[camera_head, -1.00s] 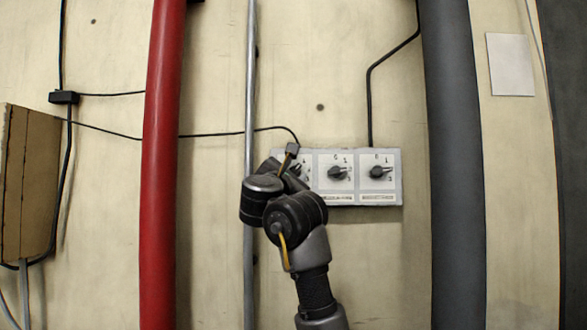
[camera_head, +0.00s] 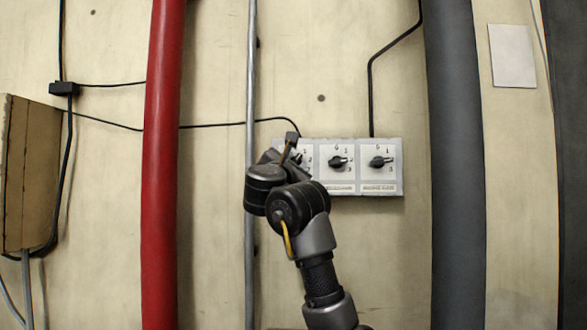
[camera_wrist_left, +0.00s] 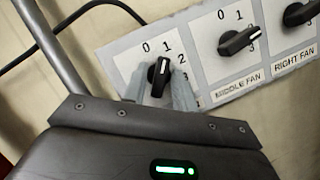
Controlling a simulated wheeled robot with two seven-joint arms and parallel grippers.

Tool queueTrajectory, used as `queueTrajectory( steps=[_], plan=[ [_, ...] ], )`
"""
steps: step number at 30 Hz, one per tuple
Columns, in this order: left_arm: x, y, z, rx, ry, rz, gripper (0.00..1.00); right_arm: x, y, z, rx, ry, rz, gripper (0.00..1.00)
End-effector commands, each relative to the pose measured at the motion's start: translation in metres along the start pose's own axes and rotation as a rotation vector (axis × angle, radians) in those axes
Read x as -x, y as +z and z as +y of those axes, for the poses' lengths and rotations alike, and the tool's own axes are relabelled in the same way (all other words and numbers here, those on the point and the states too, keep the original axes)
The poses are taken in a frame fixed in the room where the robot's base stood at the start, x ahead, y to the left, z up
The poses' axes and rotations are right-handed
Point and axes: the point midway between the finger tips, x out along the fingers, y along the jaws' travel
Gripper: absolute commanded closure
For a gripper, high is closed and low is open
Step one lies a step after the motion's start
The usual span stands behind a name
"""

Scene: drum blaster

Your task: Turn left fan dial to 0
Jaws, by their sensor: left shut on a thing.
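The left fan dial (camera_wrist_left: 161,76) is a black knob on a white plate marked 0, 1, 2 and 3. In the left wrist view its white pointer mark faces up, roughly toward the 1. My left gripper (camera_wrist_left: 159,90) has one grey finger on each side of the knob and is shut on it. In the head view my left gripper (camera_head: 292,160) is at the left end of the control panel (camera_head: 398,180), and my own wrist hides most of the left dial. My right gripper is not in view.
The middle fan dial (camera_head: 338,162) and right fan dial (camera_head: 378,162) sit close by on the same panel. A thin grey pipe (camera_head: 250,80) runs just left of the panel. A red pipe (camera_head: 162,150) and a thick grey pipe (camera_head: 455,160) stand farther out.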

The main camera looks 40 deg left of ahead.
Motion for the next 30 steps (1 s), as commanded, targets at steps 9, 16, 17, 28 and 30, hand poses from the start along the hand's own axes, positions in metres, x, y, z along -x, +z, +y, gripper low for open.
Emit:
queueTrajectory(
  steps=[9,16,17,28,30],
  plan=[
    [0.003,-0.002,-0.005,0.216,0.088,-0.004,0.95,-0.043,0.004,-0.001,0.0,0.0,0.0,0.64],
    [0.002,-0.001,-0.004,0.38,0.157,-0.004,0.95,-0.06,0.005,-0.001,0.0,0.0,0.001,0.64],
    [0.001,0.0,-0.004,0.4,0.165,-0.004,0.95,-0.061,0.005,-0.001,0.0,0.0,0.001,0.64],
    [0.0,0.001,-0.003,0.561,0.233,-0.002,0.95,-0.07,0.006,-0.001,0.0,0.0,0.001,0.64],
    [0.0,0.002,-0.002,0.574,0.239,-0.003,0.95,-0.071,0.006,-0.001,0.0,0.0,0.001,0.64]
  ],
)
